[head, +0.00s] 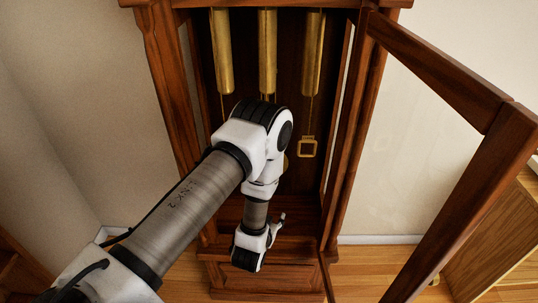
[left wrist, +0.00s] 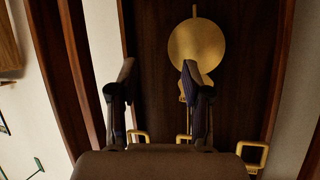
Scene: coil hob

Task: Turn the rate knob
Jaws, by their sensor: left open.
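A tall wooden clock case (head: 160,70) stands open in the head view. In the left wrist view a round gold pendulum bob (left wrist: 196,48) hangs before the dark back panel. A small gold piece (left wrist: 182,98) shows just below it, partly hidden by the right-hand finger; I cannot tell for sure that it is the rate knob. My left gripper (head: 275,230) is low inside the case opening. In the left wrist view its two fingers (left wrist: 158,78) are apart with nothing between them. The right-hand finger overlaps the bob's lower edge; contact cannot be told. My right gripper is out of view.
Gold cylinder weights (head: 267,52) hang in the upper case. A square gold loop (head: 308,147) hangs below the right one; similar loops (left wrist: 255,155) show low in the wrist view. The open door frame (head: 505,140) juts out right. Case sides flank my arm closely.

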